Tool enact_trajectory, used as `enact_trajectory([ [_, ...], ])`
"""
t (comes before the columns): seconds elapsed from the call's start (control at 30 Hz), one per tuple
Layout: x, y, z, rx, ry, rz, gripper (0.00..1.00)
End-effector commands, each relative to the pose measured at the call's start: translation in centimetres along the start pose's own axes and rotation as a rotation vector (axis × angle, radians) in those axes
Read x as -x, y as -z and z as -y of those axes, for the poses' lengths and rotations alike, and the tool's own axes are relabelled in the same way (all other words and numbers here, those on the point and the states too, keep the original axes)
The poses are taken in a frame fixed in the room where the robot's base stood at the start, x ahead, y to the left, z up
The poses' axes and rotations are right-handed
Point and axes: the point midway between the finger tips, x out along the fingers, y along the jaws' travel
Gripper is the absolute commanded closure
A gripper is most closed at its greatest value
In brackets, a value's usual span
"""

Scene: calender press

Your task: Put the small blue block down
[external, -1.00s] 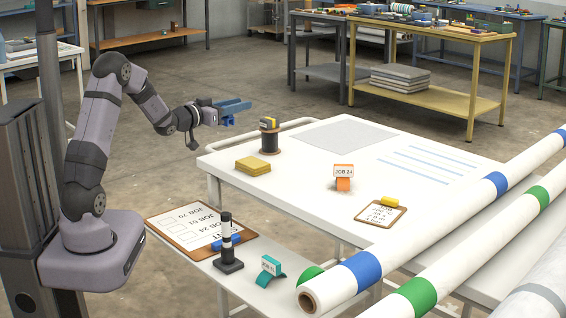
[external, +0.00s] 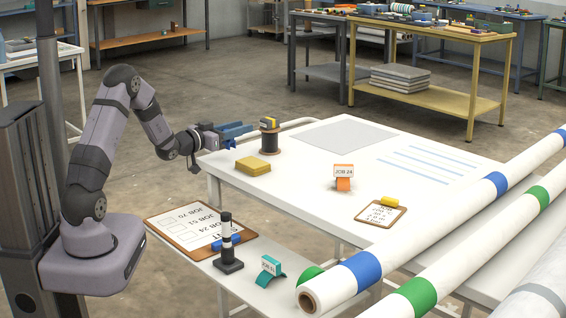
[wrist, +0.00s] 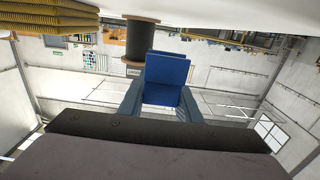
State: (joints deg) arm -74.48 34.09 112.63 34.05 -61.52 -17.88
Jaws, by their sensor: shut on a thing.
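My gripper (external: 236,131) is shut on the small blue block (external: 229,144) and holds it in the air at the far left corner of the white table (external: 300,180). In the wrist view, the block (wrist: 166,70) sits between the two blue-grey fingers (wrist: 162,98). The dark spool (external: 269,142) stands just right of my gripper, with a small yellow and dark item on top. The spool also shows in the wrist view (wrist: 142,40), behind the block.
A yellow stack of pads (external: 253,167) lies on the table below and right of my gripper. An orange JOB 24 stand (external: 343,178) and a small clipboard (external: 381,214) are farther right. A large clipboard (external: 197,226) and a black-and-white post (external: 227,245) occupy the lower front shelf.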

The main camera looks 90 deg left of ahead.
Motion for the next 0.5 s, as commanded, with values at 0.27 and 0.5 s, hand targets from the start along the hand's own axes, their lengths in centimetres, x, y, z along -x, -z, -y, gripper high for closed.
enact_trajectory([
  [0.27, 0.0, -3.0, 0.0, 0.000, 0.000, 0.002, 0.90],
  [0.5, 0.0, -3.0, 0.0, 0.000, 0.000, 0.001, 0.90],
])
